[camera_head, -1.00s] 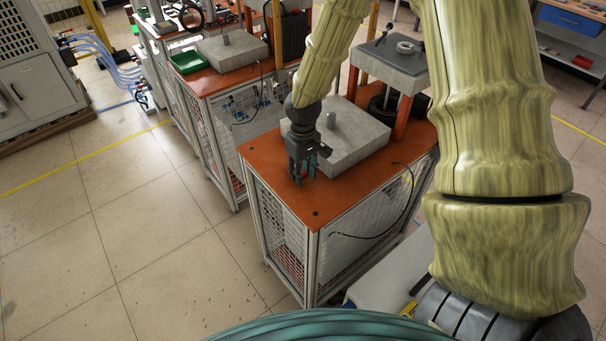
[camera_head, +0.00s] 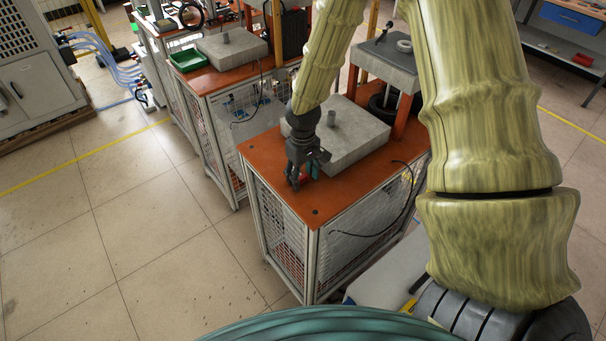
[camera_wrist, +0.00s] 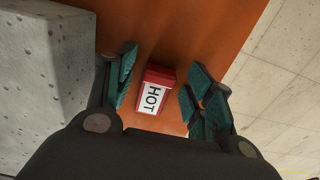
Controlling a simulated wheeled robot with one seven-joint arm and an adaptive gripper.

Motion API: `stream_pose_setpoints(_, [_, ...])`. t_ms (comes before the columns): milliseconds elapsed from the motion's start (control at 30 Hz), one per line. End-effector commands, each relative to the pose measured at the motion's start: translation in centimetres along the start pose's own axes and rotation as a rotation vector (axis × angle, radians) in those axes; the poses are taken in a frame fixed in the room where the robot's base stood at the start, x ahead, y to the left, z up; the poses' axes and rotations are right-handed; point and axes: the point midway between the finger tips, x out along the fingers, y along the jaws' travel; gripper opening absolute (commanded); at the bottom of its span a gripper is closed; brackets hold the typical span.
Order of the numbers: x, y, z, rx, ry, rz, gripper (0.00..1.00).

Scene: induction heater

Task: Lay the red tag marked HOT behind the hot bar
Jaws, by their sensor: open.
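The red tag (camera_wrist: 158,75) with a white label reading HOT lies on the orange top of the near cart, seen in the wrist view. My gripper (camera_wrist: 160,82) is open, with one teal-padded finger on each side of the tag and gaps between. In the head view my gripper (camera_head: 302,181) is low over the cart's left part, and the tag is mostly hidden there. A short grey upright stub (camera_head: 331,118) stands on the pale block; I cannot tell if it is the hot bar.
The pale block (camera_head: 352,142) stands close beside my gripper and also fills the left of the wrist view (camera_wrist: 45,75). The orange cart top (camera_head: 335,195) is clear in front. A black cable (camera_head: 408,190) hangs over its right side. A similar cart stands behind.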

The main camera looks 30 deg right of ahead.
Motion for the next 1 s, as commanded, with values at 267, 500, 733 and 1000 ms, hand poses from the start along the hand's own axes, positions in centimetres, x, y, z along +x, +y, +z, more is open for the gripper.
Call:
stream_pose_setpoints(267, [-0.7,0.0,-0.1,0.0,0.002,0.0,0.53])
stream_pose_setpoints(500, [-3.1,0.0,-0.1,0.001,0.003,0.0,0.53])
stream_pose_setpoints(733, [-5.9,0.0,-0.1,0.0,0.003,0.001,0.53])
stream_pose_setpoints(1000, [-9.2,0.0,-0.1,0.001,0.003,0.001,0.53])
